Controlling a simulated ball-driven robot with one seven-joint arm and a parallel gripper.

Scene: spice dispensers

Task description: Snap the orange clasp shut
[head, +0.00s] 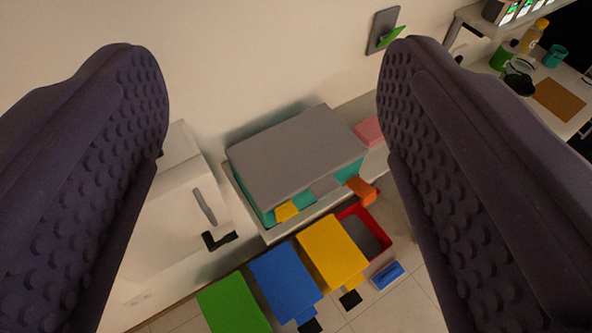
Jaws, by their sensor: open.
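A teal box (268,214) with a grey lid (295,155) sits on a white ledge in the middle of the view. The orange clasp (362,189) is at the right end of its front side and sticks outward from the box. A yellow clasp (287,210) is at the left end of the same side and lies closer to the wall. The lid rests on the box. My gripper (268,62) is open and empty, with its dark studded fingers wide apart on either side of the view. The box is well beyond the fingers, and neither touches it.
Green (233,304), blue (285,282) and yellow (333,252) lidded bins and an open red bin (376,232) stand below the ledge. A white cabinet (180,220) is at left. A grey wall plate with a green lever (390,38) is above. A cluttered counter (570,75) is at upper right.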

